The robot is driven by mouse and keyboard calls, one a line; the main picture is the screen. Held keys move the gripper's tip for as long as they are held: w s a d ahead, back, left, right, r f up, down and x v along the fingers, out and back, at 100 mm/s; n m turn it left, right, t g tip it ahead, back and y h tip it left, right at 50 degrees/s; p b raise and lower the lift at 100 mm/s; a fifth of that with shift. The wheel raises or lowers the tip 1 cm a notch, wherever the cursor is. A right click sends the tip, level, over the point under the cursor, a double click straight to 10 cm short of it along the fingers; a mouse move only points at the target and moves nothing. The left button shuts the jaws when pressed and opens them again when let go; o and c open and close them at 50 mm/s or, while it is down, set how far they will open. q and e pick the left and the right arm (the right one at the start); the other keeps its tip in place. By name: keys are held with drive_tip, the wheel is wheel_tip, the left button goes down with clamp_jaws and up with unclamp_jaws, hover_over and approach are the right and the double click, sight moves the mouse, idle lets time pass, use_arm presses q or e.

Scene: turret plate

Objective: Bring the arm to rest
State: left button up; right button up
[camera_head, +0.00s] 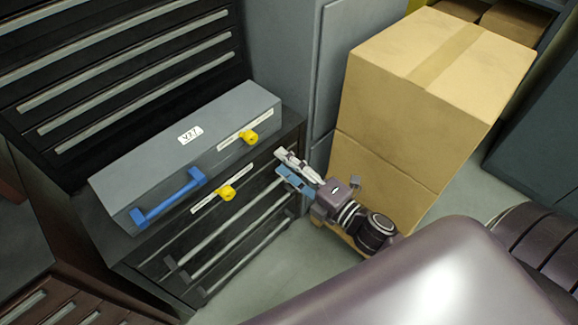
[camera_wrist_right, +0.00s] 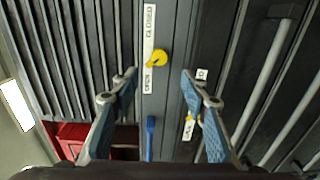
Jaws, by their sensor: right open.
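My right gripper (camera_head: 284,168) is in the middle of the head view, in front of the right end of a black drawer cabinet (camera_head: 291,132). Its fingers are apart with nothing between them; the two blue-padded fingers also show in the right wrist view (camera_wrist_right: 155,92). The grey box (camera_head: 150,160) on the cabinet has a blue handle (camera_head: 168,199) and a yellow knob (camera_head: 250,138) on its front. A second yellow knob (camera_head: 227,193) sits lower, beside a white label strip. The gripper is apart from both knobs. My left gripper is not in view.
Two stacked cardboard boxes (camera_head: 432,65) stand right behind my right arm. A tall black drawer unit (camera_head: 120,60) rises at the back left and a grey cabinet (camera_head: 345,40) at the back middle. A strip of bare floor (camera_head: 300,262) shows in front of the drawers.

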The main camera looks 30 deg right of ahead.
drive_tip(key=shift+s+d, duration=0.2)
drive_tip(key=shift+s, duration=0.3)
drive_tip(key=s+d+f+m+g+h, duration=0.2)
drive_tip(key=s+f+m, duration=0.15)
drive_tip(key=f, duration=0.65)
drive_tip(key=s+d+f+m+g+h, duration=0.15)
drive_tip(key=f+m, duration=0.25)
drive_tip(key=f, duration=0.7)
drive_tip(key=s+d+f+m+g+h, duration=0.2)
drive_tip(key=s+f+m+g, duration=0.15)
drive_tip(key=f, duration=0.65)
drive_tip(key=s+a+f+m+g, duration=0.1)
drive_tip(key=s+f+m+g, duration=0.2)
drive_tip(key=s+f, duration=0.4)
drive_tip(key=s+a+f+m+g, duration=0.1)
drive_tip(key=s+f+m+g, duration=0.2)
drive_tip(key=s+f, duration=0.4)
drive_tip(key=s+a+f+m+g, duration=0.1)
drive_tip(key=s+f, duration=0.6)
drive_tip(key=s, duration=0.9)
drive_tip(key=shift+s+f+m+g, duration=0.3)
drive_tip(key=shift+s+m+g, duration=0.1)
drive_tip(key=shift+m+g, duration=0.5)
drive_tip(key=shift+h, duration=0.25)
